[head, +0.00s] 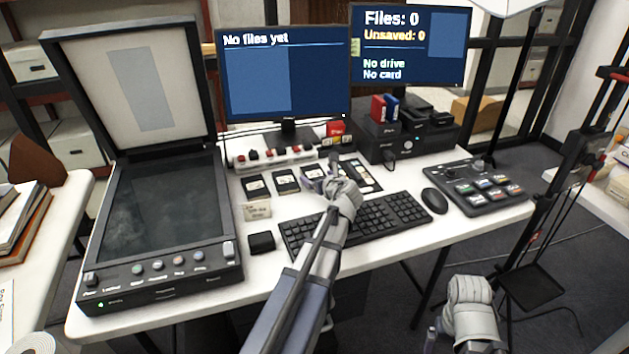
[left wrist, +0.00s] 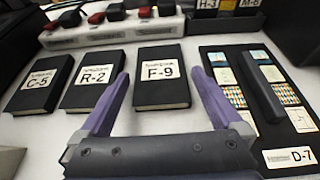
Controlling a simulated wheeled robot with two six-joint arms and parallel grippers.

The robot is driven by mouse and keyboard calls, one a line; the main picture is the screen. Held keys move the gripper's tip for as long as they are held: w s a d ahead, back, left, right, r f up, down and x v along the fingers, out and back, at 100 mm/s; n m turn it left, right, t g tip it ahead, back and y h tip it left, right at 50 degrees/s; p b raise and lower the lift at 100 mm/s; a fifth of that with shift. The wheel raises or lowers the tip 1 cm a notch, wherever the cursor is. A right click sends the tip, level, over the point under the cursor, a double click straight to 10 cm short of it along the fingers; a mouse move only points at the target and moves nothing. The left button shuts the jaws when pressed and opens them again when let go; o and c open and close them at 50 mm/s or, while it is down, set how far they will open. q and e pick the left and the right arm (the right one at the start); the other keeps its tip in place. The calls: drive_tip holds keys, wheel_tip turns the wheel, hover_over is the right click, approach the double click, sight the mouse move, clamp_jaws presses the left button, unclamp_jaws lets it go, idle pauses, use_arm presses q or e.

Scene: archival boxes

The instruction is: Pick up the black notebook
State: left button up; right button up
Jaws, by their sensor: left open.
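Three black, book-like items with white labels lie flat in a row on the white desk in the left wrist view: C-5 (left wrist: 40,82), R-2 (left wrist: 95,82) and F-9 (left wrist: 161,92). In the head view the C-5 item (head: 255,187) and R-2 item (head: 286,182) show; F-9 is partly hidden by my gripper. My left gripper (head: 328,182) is open and empty, its purple fingers (left wrist: 157,76) on either side of F-9 in the picture. My right gripper (head: 434,338) is low at the front, mostly hidden by its wrist.
A black D-7 panel (left wrist: 250,95) lies right of F-9. A power strip (head: 275,158) is behind the row. A keyboard (head: 372,217), mouse (head: 434,200) and small black box (head: 262,242) are in front. A large scanner (head: 160,225) stands left, a control panel (head: 478,188) right.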

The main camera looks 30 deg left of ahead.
sight(316, 177)
use_arm(q)
drive_tip(key=shift+x, duration=1)
drive_tip(key=c, duration=1.2)
drive_tip(key=shift+r, duration=0.1)
wheel_tip(316, 177, up, 10)
drive_tip(key=p, duration=1)
